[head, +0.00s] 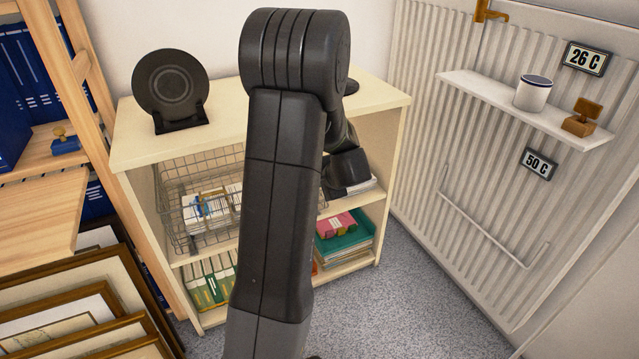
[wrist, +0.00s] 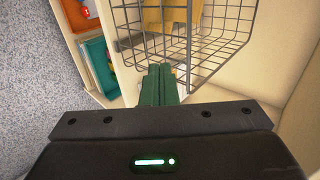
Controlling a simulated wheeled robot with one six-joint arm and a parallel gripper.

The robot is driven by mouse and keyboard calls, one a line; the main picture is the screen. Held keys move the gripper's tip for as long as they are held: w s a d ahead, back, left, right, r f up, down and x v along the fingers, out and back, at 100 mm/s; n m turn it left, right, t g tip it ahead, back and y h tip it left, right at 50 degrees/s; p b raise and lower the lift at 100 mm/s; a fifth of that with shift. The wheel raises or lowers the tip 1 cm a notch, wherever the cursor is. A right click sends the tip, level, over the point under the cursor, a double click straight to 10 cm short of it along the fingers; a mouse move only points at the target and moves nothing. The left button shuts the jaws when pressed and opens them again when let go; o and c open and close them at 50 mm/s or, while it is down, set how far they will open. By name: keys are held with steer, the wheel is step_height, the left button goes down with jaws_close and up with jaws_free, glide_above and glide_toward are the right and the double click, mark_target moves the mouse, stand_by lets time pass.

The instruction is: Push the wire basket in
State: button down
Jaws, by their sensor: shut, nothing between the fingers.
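The wire basket (head: 172,219) is in the upper left compartment of the cream shelf unit, and its front appears to stick out past the shelf edge. It holds light boxes or papers in the head view. My arm covers its right part there. In the wrist view the basket's grid (wrist: 222,48) fills the top, with tan items inside. My gripper (wrist: 160,68) has its green fingers shut together and empty, close to the basket's lower edge. I cannot tell whether they touch it. The fingers are hidden behind my arm in the head view.
The cream shelf unit (head: 385,105) has a black plate on a stand (head: 171,88) on top. Green binders (head: 208,284) stand below the basket. Framed prints (head: 75,310) lean at the lower left. A white radiator (head: 470,150) stands at the right. Grey carpet (head: 420,300) is clear.

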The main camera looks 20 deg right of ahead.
steer(key=p+v, duration=0.2)
steer(key=v, duration=0.7)
steer(key=shift+s+r, duration=0.3)
